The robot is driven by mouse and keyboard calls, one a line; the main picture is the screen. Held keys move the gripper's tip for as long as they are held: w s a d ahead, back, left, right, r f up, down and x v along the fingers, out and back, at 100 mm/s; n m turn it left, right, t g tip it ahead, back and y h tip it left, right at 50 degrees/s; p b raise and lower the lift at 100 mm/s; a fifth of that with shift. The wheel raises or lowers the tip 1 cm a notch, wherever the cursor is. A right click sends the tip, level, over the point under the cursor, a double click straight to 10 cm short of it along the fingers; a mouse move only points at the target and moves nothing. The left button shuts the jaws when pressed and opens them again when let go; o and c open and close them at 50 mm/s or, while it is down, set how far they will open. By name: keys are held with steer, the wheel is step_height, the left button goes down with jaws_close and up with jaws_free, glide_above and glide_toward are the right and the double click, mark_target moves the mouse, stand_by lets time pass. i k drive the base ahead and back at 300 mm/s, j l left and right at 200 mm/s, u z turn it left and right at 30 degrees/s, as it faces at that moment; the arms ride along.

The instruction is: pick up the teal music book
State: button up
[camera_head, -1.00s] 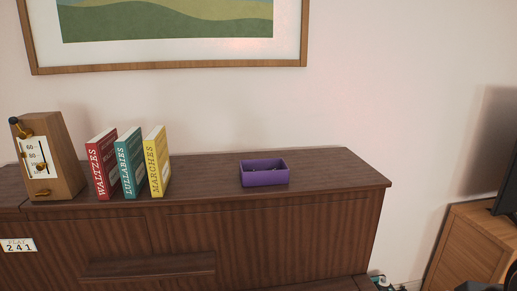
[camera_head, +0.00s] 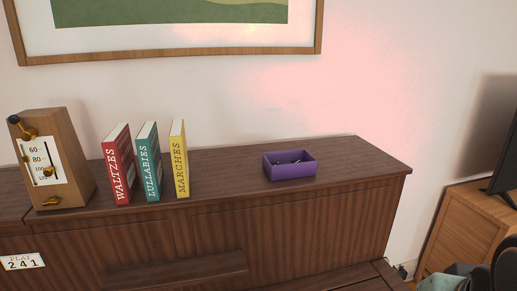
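The teal music book (camera_head: 150,164), with LULLABIES on its spine, stands upright on top of the dark wooden piano (camera_head: 235,165). It is between the red WALTZES book (camera_head: 119,168) on its left and the yellow MARCHES book (camera_head: 180,160) on its right. Narrow gaps show between the books at this angle. A dark, rounded shape with a grey-green part shows at the bottom right corner; I cannot tell if it is part of my arm. My gripper cannot be made out in this view.
A wooden metronome (camera_head: 52,160) stands left of the books. A purple open box (camera_head: 290,166) with small items sits to the right, with bare top between. A framed picture (camera_head: 170,50) hangs behind. A wooden cabinet (camera_head: 462,230) stands at right.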

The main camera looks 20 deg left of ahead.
mark_target(147, 143)
steer(key=k+j, duration=0.1)
steer(key=j, duration=0.95)
steer(key=k+j, duration=0.15)
steer(key=j, duration=0.4)
